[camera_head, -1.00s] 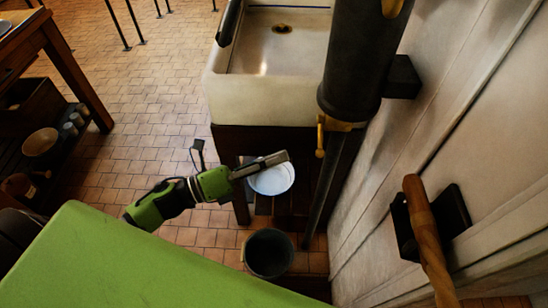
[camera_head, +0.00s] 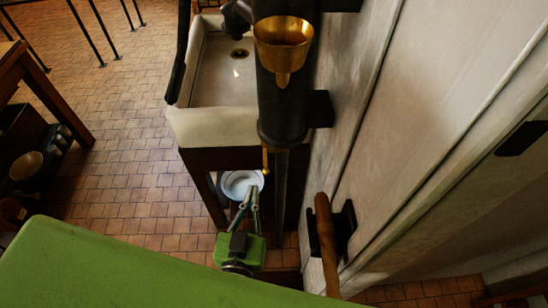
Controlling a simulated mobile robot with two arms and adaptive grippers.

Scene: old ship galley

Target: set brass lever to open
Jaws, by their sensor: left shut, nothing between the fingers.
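The brass lever (camera_head: 265,160) is a small, thin brass handle low on the front of a thick black pump column (camera_head: 283,112). It appears to hang downward. My left gripper (camera_head: 252,188) comes in from the bottom middle, with its fingers pointing up the picture. The fingers are shut with nothing between them. Their tips show just below the lever in the picture; I cannot tell the gap in depth, and no clear contact shows. My right gripper is not in view.
A stone sink (camera_head: 214,128) stands left of the column. A white bowl (camera_head: 233,181) sits below, behind the fingers. A wooden handle (camera_head: 325,245) on the wall bracket stands to the right. Tiled floor at left is open.

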